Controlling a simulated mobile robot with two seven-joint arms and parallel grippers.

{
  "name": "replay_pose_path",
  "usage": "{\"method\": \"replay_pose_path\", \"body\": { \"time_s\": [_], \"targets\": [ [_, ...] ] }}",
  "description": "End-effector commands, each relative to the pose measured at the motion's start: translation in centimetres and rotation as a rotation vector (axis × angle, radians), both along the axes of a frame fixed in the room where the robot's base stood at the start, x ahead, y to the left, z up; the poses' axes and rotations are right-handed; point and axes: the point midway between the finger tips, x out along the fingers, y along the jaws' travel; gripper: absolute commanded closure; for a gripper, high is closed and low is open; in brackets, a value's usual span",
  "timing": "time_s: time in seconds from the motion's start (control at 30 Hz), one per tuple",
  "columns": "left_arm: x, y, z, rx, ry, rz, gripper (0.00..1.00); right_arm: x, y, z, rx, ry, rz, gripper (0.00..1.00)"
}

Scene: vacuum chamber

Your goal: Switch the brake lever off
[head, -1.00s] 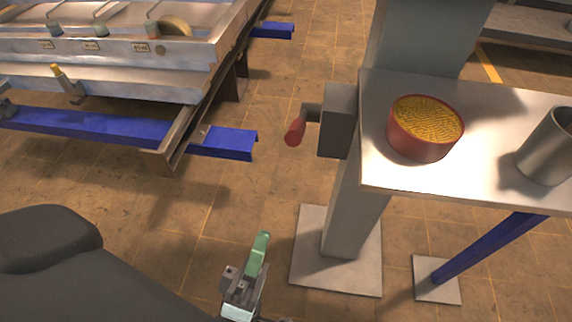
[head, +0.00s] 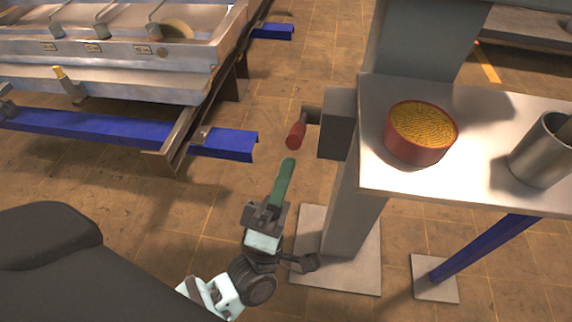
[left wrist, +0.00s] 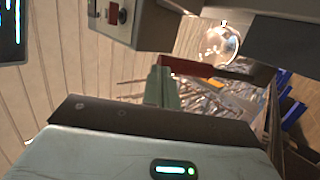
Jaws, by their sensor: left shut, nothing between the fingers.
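The brake lever (head: 296,134) has a red cylindrical handle on a short dark arm. It sticks out from the left side of a grey box (head: 337,123) beside the white table. My left gripper (head: 287,165), with green fingers, is shut and empty. In the head view its tips are just below the red handle, with a small gap; I cannot tell the depth. In the left wrist view the green fingers (left wrist: 162,84) are together, and a red bar (left wrist: 205,69), apparently the lever handle, lies just beyond them. My right gripper is not in view.
The white table (head: 385,180) at the right holds a red round container (head: 415,150) with yellow filling and a metal cup (head: 540,155). A metal chamber structure (head: 110,80) with blue beams (head: 225,143) stands at the left. Open tiled floor lies between.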

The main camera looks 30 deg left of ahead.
Motion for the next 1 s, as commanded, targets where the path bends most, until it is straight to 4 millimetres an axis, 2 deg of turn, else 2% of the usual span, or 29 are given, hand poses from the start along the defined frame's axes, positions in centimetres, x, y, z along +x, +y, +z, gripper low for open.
{"method": "replay_pose_path", "body": {
  "time_s": [0.3, 0.67, 0.87, 1.0],
  "targets": [
    [0.8, 0.0, 0.8, 0.000, 0.001, 0.000, 1.00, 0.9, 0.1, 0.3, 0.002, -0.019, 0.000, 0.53],
    [0.8, 0.0, 1.1, -0.002, 0.007, 0.000, 1.00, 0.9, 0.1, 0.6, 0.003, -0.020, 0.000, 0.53],
    [1.1, 0.1, 2.3, -0.013, 0.038, 0.001, 1.00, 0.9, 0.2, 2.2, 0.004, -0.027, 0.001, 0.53],
    [1.5, 0.2, 3.5, -0.025, 0.081, 0.002, 1.00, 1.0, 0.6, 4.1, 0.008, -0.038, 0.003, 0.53]
  ]
}}
